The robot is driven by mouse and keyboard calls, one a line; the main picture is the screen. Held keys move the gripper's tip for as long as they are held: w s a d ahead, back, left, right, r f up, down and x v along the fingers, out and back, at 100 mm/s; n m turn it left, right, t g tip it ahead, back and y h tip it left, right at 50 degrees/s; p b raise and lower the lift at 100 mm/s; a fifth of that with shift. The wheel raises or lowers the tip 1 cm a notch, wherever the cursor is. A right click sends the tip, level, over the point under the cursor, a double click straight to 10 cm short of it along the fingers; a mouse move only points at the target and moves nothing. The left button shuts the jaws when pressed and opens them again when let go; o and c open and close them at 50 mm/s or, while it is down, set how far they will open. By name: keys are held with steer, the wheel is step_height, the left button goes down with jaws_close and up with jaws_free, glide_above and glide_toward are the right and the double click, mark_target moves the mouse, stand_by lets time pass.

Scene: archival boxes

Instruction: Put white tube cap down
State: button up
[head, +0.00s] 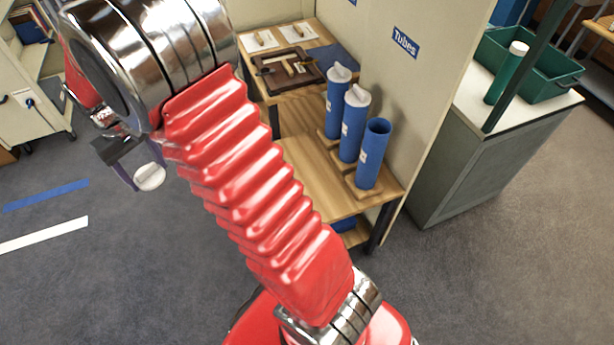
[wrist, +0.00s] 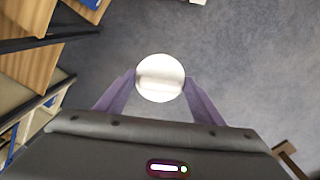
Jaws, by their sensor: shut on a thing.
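The white tube cap (wrist: 160,78) is between the two purple fingers of my gripper (wrist: 159,86) in the wrist view, with grey floor below it. In the head view the white cap (head: 149,177) hangs at my gripper (head: 135,172) on the left, above the floor and away from the wooden bench. My gripper is shut on the cap. Three blue tubes stand on the bench at the right. The front tube (head: 373,153) has an open top. The middle tube (head: 353,128) and the rear tube (head: 337,100) have white caps on.
The wooden bench (head: 305,155) has a brown frame (head: 284,85) and papers at its far end. A partition labelled Tubes (head: 405,42) stands behind the tubes. A grey cabinet (head: 465,165) holds a green bin (head: 555,85) and a green tube (head: 507,73). Open floor lies at left.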

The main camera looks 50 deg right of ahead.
steer(key=s+d+f+m, duration=0.2)
steer(key=d+f+m, duration=0.15)
steer(key=d, duration=0.45)
steer(key=s+d+f+m, duration=0.1)
steer(key=d+f+m, duration=0.2)
steer(key=d+m, duration=0.35)
steer(key=s+d+f+m, duration=0.2)
steer(key=d+f, duration=0.1)
steer(key=d, duration=0.7)
steer(key=s+d+f+m, duration=0.4)
steer(key=s+d+m, duration=0.2)
steer(key=d, duration=0.3)
steer(key=s+d+f+m, duration=0.4)
steer(key=s+d+m, duration=0.2)
steer(key=s+d, duration=0.2)
steer(key=shift+s+d, duration=0.35)
steer(key=shift+f, duration=3.1)
steer(key=shift+f, duration=1.9)
